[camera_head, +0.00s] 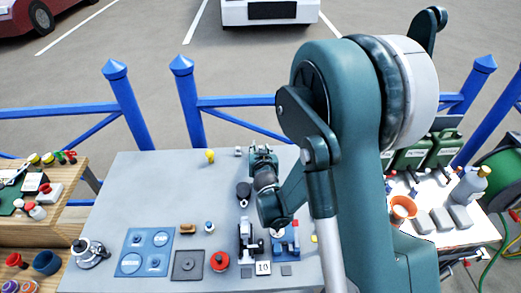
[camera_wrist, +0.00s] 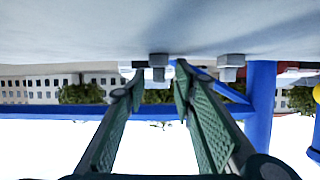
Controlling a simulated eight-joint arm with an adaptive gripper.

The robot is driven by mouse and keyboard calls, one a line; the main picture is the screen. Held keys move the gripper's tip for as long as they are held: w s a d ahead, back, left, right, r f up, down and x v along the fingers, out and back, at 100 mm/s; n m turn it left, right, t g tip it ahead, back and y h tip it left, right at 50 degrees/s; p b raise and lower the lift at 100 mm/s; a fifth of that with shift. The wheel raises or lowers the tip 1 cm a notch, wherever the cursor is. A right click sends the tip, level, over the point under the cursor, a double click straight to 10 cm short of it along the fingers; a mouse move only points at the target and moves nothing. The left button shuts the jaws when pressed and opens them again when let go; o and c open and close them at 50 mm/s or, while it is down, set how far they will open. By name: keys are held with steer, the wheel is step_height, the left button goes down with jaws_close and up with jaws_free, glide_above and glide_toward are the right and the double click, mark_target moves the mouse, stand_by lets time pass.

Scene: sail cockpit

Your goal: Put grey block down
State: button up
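My gripper (camera_head: 262,152) is low over the far edge of the grey table, pointing away from my body. The wrist view looks upside down, with the table surface along its top. There the two green-padded fingers of my gripper (camera_wrist: 158,78) are apart. A small grey bolt-shaped piece (camera_wrist: 158,64) stands on the table between or just beyond the fingertips, with gaps visible on both sides. A second such piece (camera_wrist: 231,64) stands beside the fingers. I see no block held. Several grey blocks (camera_head: 442,219) lie on the right-hand table; I cannot tell which one the task means.
The grey table (camera_head: 150,190) holds a blue plate (camera_head: 145,252), a dark square plate (camera_head: 187,265), a red round part (camera_head: 220,261) and a yellow piece (camera_head: 210,156). Its left middle is clear. Blue railing (camera_head: 185,90) runs behind. An orange funnel (camera_head: 403,207) stands at right.

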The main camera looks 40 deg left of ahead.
steer(key=shift+r, duration=0.1)
steer(key=shift+r, duration=0.15)
steer(key=p+v, duration=0.1)
steer(key=v, duration=1.1)
stand_by(0.5)
stand_by(0.4)
